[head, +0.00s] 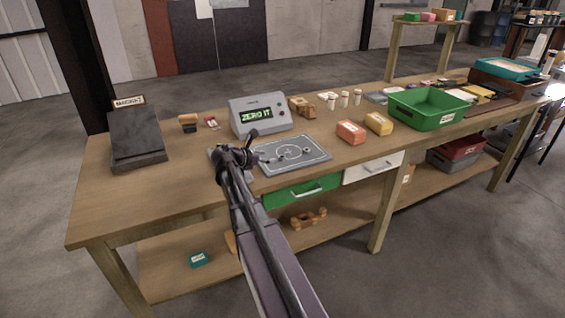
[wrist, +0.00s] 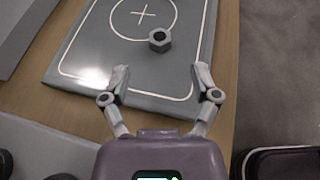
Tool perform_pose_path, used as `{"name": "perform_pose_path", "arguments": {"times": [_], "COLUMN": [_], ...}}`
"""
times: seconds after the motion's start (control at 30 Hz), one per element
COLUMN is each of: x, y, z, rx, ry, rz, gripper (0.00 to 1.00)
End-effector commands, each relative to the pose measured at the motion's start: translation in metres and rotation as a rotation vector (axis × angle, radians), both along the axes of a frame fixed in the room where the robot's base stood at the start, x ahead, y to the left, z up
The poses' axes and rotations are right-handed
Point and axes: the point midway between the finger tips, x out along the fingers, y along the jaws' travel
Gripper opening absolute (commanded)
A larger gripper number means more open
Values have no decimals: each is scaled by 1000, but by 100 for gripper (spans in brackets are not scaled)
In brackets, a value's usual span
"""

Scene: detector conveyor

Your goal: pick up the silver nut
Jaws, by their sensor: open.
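The silver nut (wrist: 160,40) is a small grey hexagonal ring with a dark hole. In the wrist view it lies on the grey plate (wrist: 85,72), on the lower right of the white circle drawn there. My gripper (wrist: 161,75) is open and empty, its two fingers spread wide. The nut is ahead of the fingertips, roughly centred between them and apart from both. In the head view my gripper (head: 264,147) is over the left part of the plate (head: 318,158). I cannot clearly pick out the nut in that view.
A grey box with a "ZERO IT" display (head: 259,115) stands just behind the plate. An orange block (head: 351,132), a yellow block (head: 379,123) and a green bin (head: 420,120) are to the right. A dark stand (head: 137,135) is at the left. The table's front-left area is clear.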

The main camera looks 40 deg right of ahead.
Motion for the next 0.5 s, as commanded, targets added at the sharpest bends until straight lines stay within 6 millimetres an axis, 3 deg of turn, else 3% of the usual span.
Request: {"name": "perform_pose_path", "arguments": {"times": [0.2,0.5], "x": [1,1], "y": [-15,-16], "z": [-7,-6], "rx": [0,0], "ry": [1,1], "rz": [1,1], "gripper": [79,79]}}
